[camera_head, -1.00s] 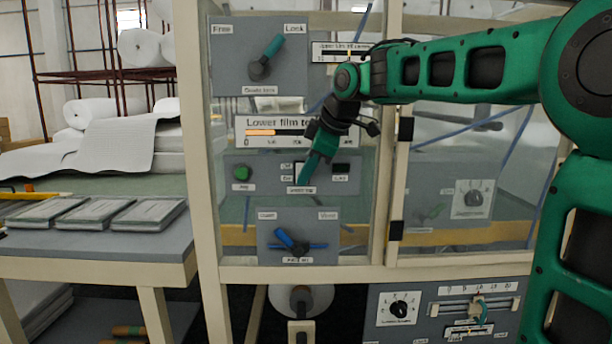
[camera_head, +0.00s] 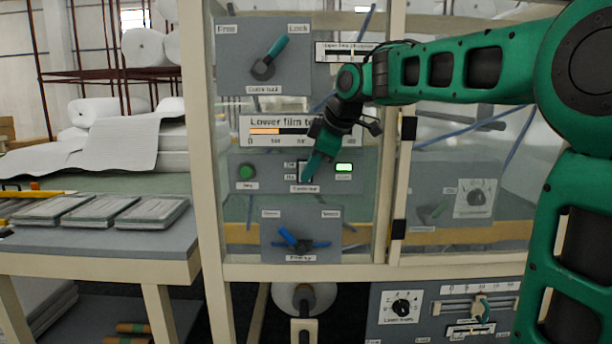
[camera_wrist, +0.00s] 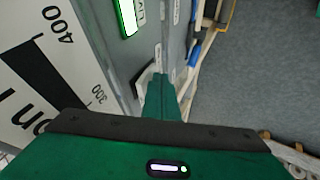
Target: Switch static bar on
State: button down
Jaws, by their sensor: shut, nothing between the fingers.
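The grey static bar panel (camera_head: 270,185) is the middle panel on the machine frame. It carries a green round button (camera_head: 247,172), a switch at its centre and a rectangular lamp (camera_head: 344,167), which is lit bright green. The lit lamp also shows at the top of the wrist view (camera_wrist: 127,17). My gripper (camera_head: 306,178) is shut and empty, its tip at the switch's place. The switch is mostly hidden behind the fingers, so its position and any contact are unclear. In the wrist view the shut green fingers (camera_wrist: 161,98) point at the panel.
Above is a panel with a green-handled lever (camera_head: 270,58) and a lower film gauge (camera_head: 275,130). Below is a panel with a blue-handled lever (camera_head: 290,239). A frame post (camera_head: 391,190) stands right of the panels. A grey table (camera_head: 90,240) with flat packs is at the left.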

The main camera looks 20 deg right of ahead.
jog(key=shift+r, duration=0.7)
jog(key=s+r, duration=0.6)
jog(key=s, duration=0.4)
jog(key=shift+s+r, duration=0.2)
jog(key=shift+s, duration=0.1)
